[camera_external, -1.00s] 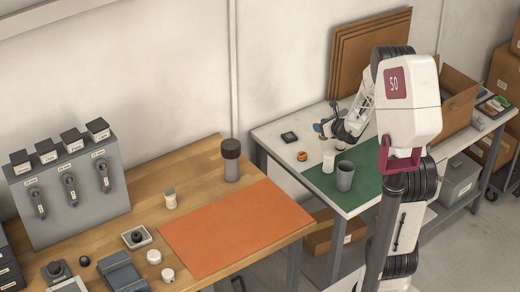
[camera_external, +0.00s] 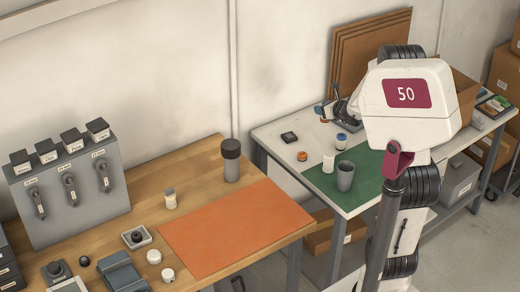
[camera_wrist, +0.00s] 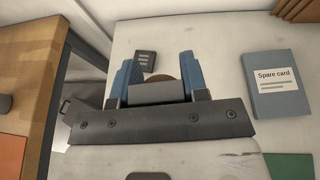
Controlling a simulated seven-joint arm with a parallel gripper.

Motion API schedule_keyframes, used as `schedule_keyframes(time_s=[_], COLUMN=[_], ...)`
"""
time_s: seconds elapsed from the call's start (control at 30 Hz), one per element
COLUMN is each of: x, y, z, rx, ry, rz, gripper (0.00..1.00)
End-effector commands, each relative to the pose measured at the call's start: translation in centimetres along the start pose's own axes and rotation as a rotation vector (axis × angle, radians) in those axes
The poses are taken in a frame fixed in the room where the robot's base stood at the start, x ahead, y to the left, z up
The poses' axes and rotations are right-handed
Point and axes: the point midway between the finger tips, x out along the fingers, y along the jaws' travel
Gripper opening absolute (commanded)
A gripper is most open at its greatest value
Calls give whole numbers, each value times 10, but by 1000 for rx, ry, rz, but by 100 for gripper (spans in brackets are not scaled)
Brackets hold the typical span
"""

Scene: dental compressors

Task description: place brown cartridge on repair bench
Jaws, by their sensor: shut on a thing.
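My gripper (camera_wrist: 158,85) shows in the wrist view with its blue fingers shut on the brown cartridge (camera_wrist: 165,78). Only a small rounded brown edge shows past the grey gripper body. In the external view my gripper (camera_external: 322,112) is small, over the far part of the white-topped bench (camera_external: 275,128), left of the brown boards. The wooden bench (camera_external: 140,192) with an orange mat (camera_external: 235,228) stands to the left. No label tells which one is the repair bench.
An orange-topped cartridge (camera_external: 302,156), a blue-topped one (camera_external: 341,138), a white one (camera_external: 328,163) and a grey cup (camera_external: 345,175) stand around the green mat (camera_external: 365,190). A dark square item (camera_external: 289,137) lies near the left edge. A "Spare card" box (camera_wrist: 281,84) lies right of my gripper.

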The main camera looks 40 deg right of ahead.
Motion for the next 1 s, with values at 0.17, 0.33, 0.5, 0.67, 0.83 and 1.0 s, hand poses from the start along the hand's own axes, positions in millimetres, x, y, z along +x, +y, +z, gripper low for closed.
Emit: schedule_keyframes(time_s=[0.17,0.33,0.5,0.67,0.83,1.0], x=[-18,-33,-26,-21,-17,-16], y=[0,0,32,65,113,164], z=[45,80,81,84,87,88], rx=[-3,-3,-20,-42,-73,-106], ry=[-2,-3,0,-1,-3,-4], rz=[-1,-1,46,96,168,244], gripper=[17,17,17,17,17,17])
